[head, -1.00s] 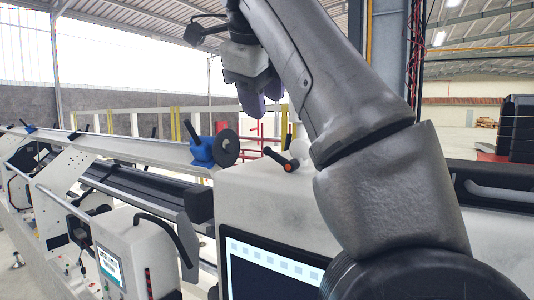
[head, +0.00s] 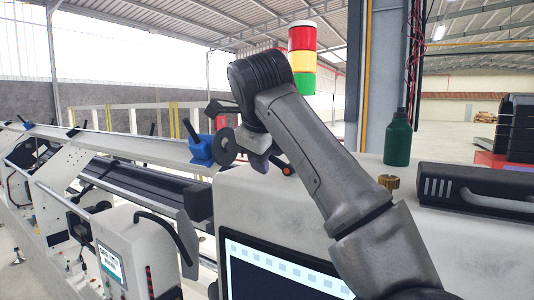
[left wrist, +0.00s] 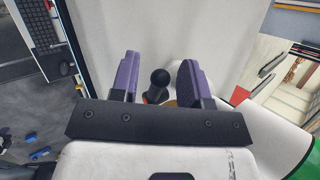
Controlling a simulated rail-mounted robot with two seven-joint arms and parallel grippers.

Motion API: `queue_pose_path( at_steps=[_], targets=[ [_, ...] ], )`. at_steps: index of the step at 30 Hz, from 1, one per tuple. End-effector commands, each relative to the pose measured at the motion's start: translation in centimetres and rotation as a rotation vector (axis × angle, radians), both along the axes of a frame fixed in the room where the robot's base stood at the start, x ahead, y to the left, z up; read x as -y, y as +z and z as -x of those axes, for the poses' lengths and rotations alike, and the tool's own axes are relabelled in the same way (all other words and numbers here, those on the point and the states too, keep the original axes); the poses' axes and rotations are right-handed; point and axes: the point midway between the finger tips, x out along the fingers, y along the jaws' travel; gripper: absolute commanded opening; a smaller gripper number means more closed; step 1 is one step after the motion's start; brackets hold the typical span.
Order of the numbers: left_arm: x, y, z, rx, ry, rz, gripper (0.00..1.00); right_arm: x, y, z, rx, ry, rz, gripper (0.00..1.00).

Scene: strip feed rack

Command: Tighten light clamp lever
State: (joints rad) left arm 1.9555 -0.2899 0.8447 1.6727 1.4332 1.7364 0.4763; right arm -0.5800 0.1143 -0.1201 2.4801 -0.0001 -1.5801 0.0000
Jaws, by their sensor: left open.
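The clamp lever is a black ball-ended handle with an orange-red end, on top of the white machine housing. In the head view only its orange-red end (head: 287,169) shows clearly; my left gripper (head: 259,163) hides the rest. In the left wrist view the lever's black knob (left wrist: 160,77) stands between the two purple fingers of my left gripper (left wrist: 158,72), with a gap on both sides. The gripper is open and grips nothing. My right gripper is in neither view.
A stack light (head: 302,60), a green bottle (head: 397,140), a brass knob (head: 388,182) and a black handled case (head: 478,188) stand around the housing top (head: 340,180). A blue clamp (head: 202,150) with a black disc sits on the rail at left.

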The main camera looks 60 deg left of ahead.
Motion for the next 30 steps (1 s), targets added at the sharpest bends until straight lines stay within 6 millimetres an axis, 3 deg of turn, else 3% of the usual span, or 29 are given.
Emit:
queue_pose_path(
  at_steps=[8, 21, 30],
  targets=[
    [-0.03, -0.05, 0.00, 0.000, 0.000, 0.000, 0.40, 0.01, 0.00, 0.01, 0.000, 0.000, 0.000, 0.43],
    [-0.01, -0.03, 0.00, 0.000, 0.000, 0.000, 0.00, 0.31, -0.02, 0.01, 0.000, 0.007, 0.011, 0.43],
    [0.07, -0.01, -0.03, -0.016, 0.000, -0.027, 0.00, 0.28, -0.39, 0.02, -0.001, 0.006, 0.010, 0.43]
  ],
)
